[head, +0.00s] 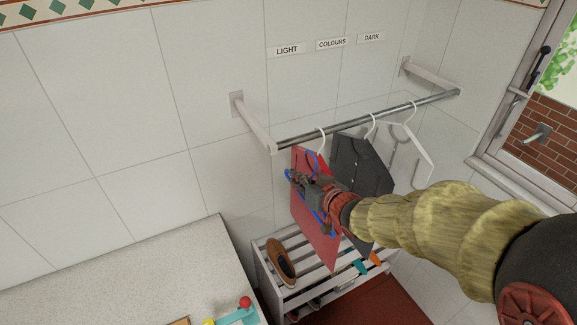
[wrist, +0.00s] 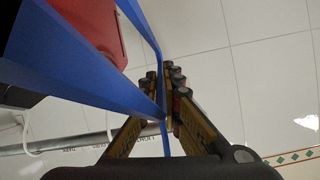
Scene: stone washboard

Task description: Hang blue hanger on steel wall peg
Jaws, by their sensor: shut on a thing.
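The blue hanger (wrist: 78,62) crosses the left side of the wrist view, large and close. My gripper (wrist: 170,85) is shut on a thin blue part of it. In the head view, my gripper (head: 298,178) is in front of the left end of the clothes rail. Blue parts of the hanger (head: 322,218) show around it, in front of a red garment; much of the hanger is hidden by my gripper. I cannot tell whether its hook touches the rail. I cannot make out a separate steel wall peg with certainty.
The steel rail (head: 360,120) on two wall brackets carries a red garment (head: 312,235), a dark garment (head: 365,160) and an empty white hanger (head: 408,135). A slatted rack (head: 262,272) with a brown shoe (head: 281,262) stands below. A pale worktop (head: 130,285) is at left.

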